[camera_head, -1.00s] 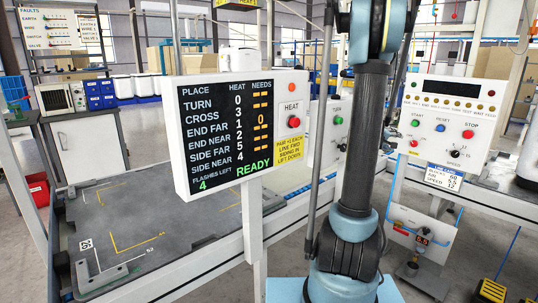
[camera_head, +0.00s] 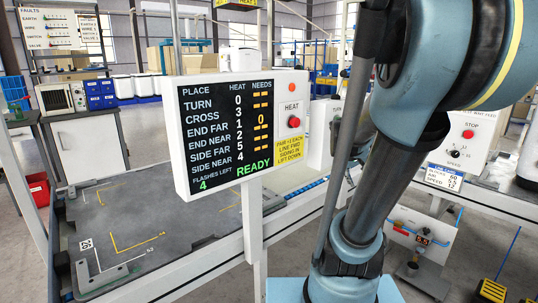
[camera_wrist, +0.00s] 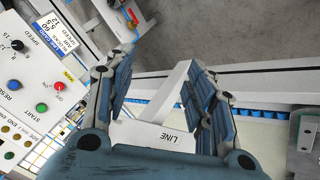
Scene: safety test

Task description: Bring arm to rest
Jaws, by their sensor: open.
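My arm (camera_head: 400,140) rises at the right of the head view, bent, with its upper links leaning toward the upper right. The button panel (camera_wrist: 25,95) with green, blue and red buttons lies left of the fingers in the wrist view.
A display board (camera_head: 225,130) reading READY, with a red HEAT button (camera_head: 294,122), stands left of my arm. The same button panel (camera_head: 470,140) is partly hidden behind my arm. A grey table (camera_head: 100,225) lies at left. Conveyor rails cross beyond the fingers in the wrist view.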

